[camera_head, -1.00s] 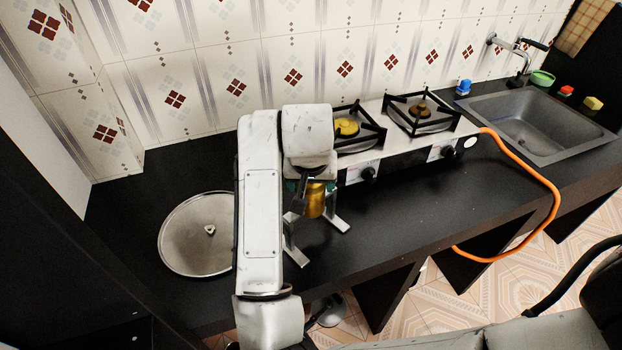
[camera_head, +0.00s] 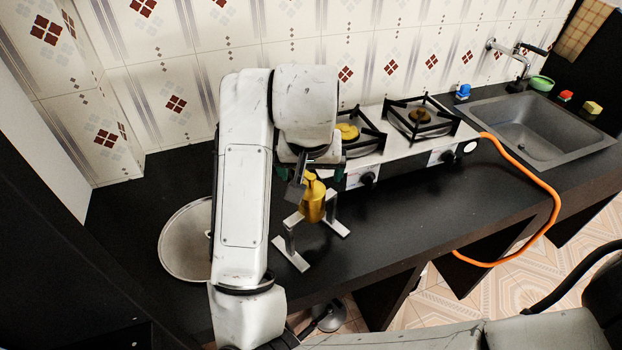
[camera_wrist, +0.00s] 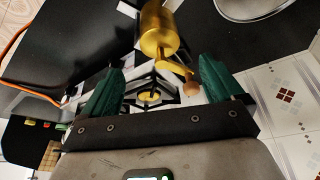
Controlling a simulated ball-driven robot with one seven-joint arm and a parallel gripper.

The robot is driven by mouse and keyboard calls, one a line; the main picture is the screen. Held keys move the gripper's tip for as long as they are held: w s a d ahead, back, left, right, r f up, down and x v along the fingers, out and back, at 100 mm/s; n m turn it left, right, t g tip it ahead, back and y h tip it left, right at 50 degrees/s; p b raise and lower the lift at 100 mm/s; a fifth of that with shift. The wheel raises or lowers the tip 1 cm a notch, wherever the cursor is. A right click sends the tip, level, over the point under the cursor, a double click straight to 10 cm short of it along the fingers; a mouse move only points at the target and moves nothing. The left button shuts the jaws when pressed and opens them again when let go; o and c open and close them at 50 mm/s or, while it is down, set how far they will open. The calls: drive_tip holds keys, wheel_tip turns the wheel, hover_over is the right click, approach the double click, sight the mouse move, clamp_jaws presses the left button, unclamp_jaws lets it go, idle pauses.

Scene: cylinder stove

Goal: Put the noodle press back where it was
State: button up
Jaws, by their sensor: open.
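The noodle press is a brass-coloured cylinder (camera_head: 313,203) on a grey metal stand (camera_head: 291,254) with flat feet. It stands on the black counter in front of the stove's left end. In the wrist view its brass body (camera_wrist: 158,28) shows at the top, with a small wooden knob (camera_wrist: 192,86) near the right finger. My gripper (camera_head: 309,168) is open above the press, partly hidden by my arm in the head view. In the wrist view, the green-padded fingers (camera_wrist: 161,66) are apart, with nothing held between them.
A round metal lid (camera_head: 185,245) lies on the counter at left, partly behind my arm. The two-burner stove (camera_head: 385,152) stands against the tiled wall, with an orange hose (camera_head: 556,190). The sink (camera_head: 535,125) is at right. The counter (camera_head: 420,210) right of the press is clear.

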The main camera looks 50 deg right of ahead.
drive_tip(key=shift+v, duration=1.65)
